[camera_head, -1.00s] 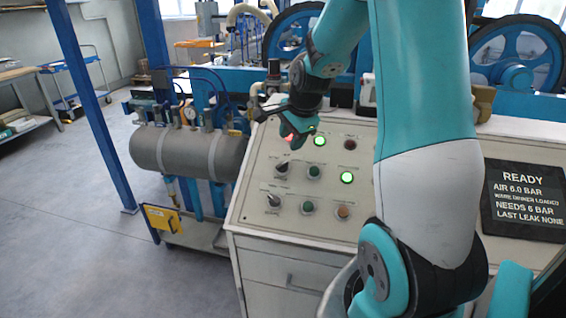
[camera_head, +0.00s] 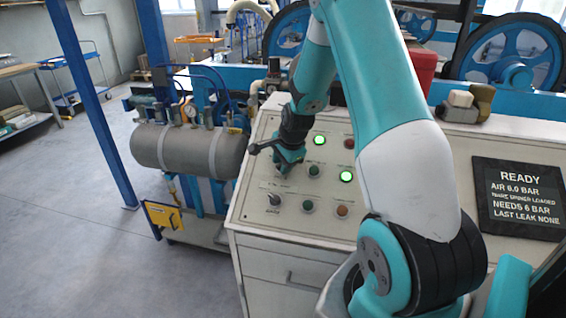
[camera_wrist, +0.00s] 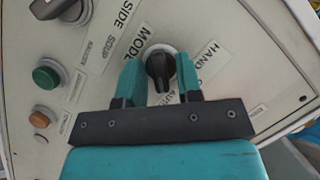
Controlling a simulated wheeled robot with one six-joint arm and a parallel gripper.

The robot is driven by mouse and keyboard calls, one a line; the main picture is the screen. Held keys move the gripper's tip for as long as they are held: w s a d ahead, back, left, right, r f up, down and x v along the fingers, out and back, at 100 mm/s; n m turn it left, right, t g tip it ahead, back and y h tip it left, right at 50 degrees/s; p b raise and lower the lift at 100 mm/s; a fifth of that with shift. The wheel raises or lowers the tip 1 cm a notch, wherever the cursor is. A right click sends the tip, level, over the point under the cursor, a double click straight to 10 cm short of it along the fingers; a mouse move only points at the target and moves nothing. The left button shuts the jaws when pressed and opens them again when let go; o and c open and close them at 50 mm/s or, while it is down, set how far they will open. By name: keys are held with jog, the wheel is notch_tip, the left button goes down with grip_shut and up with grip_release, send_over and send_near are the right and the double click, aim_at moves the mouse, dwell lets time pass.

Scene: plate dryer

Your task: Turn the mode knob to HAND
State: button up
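In the wrist view the mode knob (camera_wrist: 160,68) is a black bar knob on a pale round base, with the word MODE beside it. HAND is printed at its upper right and a partly covered AUTO label at its lower right. Its bar runs roughly up and down in the picture; I cannot tell which end is the pointer. My gripper (camera_wrist: 160,78) is open, one teal finger on each side of the knob, with visible gaps. In the head view my gripper (camera_head: 287,166) is low over the panel's left column and hides this knob.
A second black knob (camera_head: 274,199) stands nearer the panel's front edge; it shows in the wrist view (camera_wrist: 58,8) near the SIDE label. Green (camera_wrist: 46,76) and orange (camera_wrist: 41,117) buttons are close by. Two green lamps glow. A display (camera_head: 519,199) reads READY.

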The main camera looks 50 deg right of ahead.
jog(key=c, duration=0.3)
jog(key=n+g, duration=0.1)
jog(key=n, duration=0.1)
jog(key=shift+w+r+n+p, duration=0.1)
jog(key=shift+n+p, duration=0.2)
jog(key=shift+p, duration=0.1)
jog(key=n+g, duration=0.2)
jog(key=n, duration=0.3)
jog(key=shift+w+p, duration=0.1)
jog(key=shift+p, duration=0.2)
jog(key=n, duration=0.2)
jog(key=n+g+h, duration=0.1)
jog(key=n, duration=0.1)
jog(key=shift+a+g+h, duration=0.1)
jog(key=shift+g+h, duration=0.2)
jog(key=shift+n+g+h+p, duration=0.45)
jog(key=shift+n+h, duration=0.35)
jog(key=shift+n, duration=1.5)
